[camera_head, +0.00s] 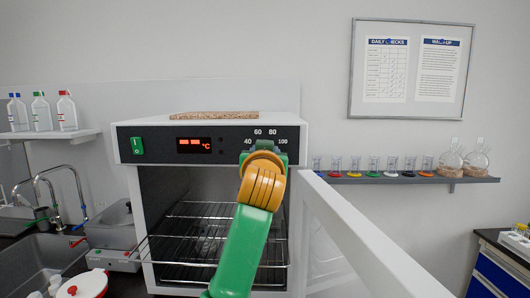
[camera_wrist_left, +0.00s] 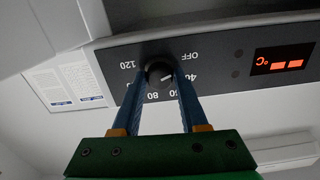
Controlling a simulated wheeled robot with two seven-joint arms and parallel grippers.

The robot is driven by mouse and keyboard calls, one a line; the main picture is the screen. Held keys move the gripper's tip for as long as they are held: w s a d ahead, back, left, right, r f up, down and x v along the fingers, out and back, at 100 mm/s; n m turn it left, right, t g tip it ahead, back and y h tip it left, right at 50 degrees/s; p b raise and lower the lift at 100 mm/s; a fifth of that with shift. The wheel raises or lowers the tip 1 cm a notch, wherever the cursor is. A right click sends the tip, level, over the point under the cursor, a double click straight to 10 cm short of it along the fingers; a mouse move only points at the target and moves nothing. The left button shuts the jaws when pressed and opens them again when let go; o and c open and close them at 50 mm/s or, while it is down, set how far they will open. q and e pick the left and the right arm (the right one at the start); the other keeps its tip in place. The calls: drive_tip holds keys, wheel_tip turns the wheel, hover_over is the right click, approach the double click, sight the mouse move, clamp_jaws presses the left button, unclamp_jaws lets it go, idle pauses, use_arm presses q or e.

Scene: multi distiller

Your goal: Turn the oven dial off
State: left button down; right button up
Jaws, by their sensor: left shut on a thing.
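The white oven (camera_head: 215,125) stands in the middle of the head view with its dark control panel at the top. The dial is hidden behind my arm there, with 40, 60, 80 and 100 printed around it. In the left wrist view, which is upside down, the round dark dial (camera_wrist_left: 160,72) sits between my two blue fingers. My left gripper (camera_wrist_left: 162,78) is shut on the dial. A pale mark on the dial seems to point toward the 40 side, away from OFF (camera_wrist_left: 190,57). My left gripper (camera_head: 266,148) is at the panel's right end. My right gripper is not in view.
The oven door (camera_head: 370,245) is open to the right, showing wire racks (camera_head: 205,240). The green switch (camera_head: 137,146) and red display (camera_head: 194,145) are left of the dial. A shelf (camera_head: 400,180) of glassware is at right, a sink (camera_head: 40,255) at left.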

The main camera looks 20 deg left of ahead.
use_arm(q)
drive_tip(key=shift+r+n, duration=0.3)
drive_tip(key=shift+n, duration=0.1)
drive_tip(key=shift+c, duration=2.2)
unclamp_jaws()
drive_tip(key=shift+f, duration=0.1)
drive_tip(key=shift+w+f, duration=0.15)
drive_tip(key=b+v, duration=0.4)
drive_tip(key=v, duration=0.3)
drive_tip(key=shift+b, duration=0.35)
drive_tip(key=shift+a, duration=0.1)
